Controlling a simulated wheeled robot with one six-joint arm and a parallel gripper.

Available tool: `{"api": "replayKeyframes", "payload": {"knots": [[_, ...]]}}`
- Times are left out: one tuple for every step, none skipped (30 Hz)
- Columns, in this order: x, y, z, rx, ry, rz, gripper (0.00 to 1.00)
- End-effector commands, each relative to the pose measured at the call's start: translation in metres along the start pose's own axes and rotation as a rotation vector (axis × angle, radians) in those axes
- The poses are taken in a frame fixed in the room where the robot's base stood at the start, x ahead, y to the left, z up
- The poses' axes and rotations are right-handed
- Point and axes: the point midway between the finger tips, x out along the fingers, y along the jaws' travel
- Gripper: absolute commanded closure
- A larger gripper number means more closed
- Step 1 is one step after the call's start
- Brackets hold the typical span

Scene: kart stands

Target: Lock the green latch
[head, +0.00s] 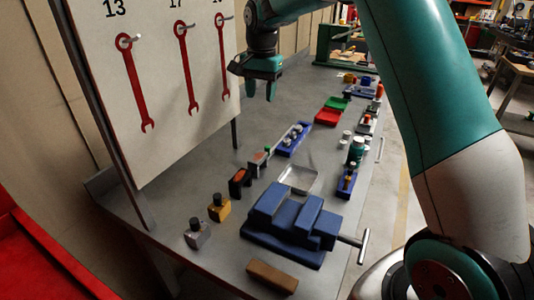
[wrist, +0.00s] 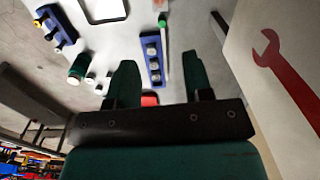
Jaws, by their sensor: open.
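My gripper (head: 270,90) hangs over the far left of the bench, beside the tool board, with its fingers pointing down. In the wrist view its two green fingers (wrist: 160,78) are apart with nothing held between them. A small upright green piece (head: 267,150) shows by a small grey and red block; it may be the green latch.
A blue holder with round grey pieces (head: 304,128) stands beside the green piece. A blue vise (head: 290,222), a brown block (head: 272,276), a green-capped jar (head: 355,150) and red (head: 327,118) and green (head: 335,103) trays stand on the bench. The board with red wrenches (head: 150,60) borders the left.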

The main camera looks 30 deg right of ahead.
Motion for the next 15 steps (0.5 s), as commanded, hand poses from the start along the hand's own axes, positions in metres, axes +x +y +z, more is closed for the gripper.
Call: {"api": "replayKeyframes", "payload": {"knots": [[0.015, -0.001, -0.019, 0.078, 0.003, 0.011, 0.53], [0.019, -0.002, -0.027, 0.118, 0.004, 0.017, 0.53], [0.023, -0.002, -0.036, 0.163, 0.007, 0.021, 0.53], [0.026, -0.002, -0.041, 0.191, 0.008, 0.024, 0.53], [0.028, -0.001, -0.045, 0.213, 0.009, 0.027, 0.53], [0.031, -0.002, -0.048, 0.232, 0.010, 0.029, 0.53], [0.033, -0.002, -0.050, 0.242, 0.010, 0.030, 0.53], [0.035, -0.002, -0.051, 0.248, 0.010, 0.032, 0.53], [0.038, -0.002, -0.051, 0.253, 0.010, 0.032, 0.53], [0.042, -0.002, -0.051, 0.253, 0.010, 0.032, 0.53], [0.045, -0.001, -0.051, 0.253, 0.009, 0.033, 0.53], [0.052, -0.001, -0.051, 0.252, 0.009, 0.034, 0.53], [0.057, -0.001, -0.051, 0.251, 0.009, 0.034, 0.53], [0.063, -0.001, -0.050, 0.250, 0.008, 0.034, 0.53], [0.072, 0.000, -0.050, 0.250, 0.007, 0.036, 0.53]]}}
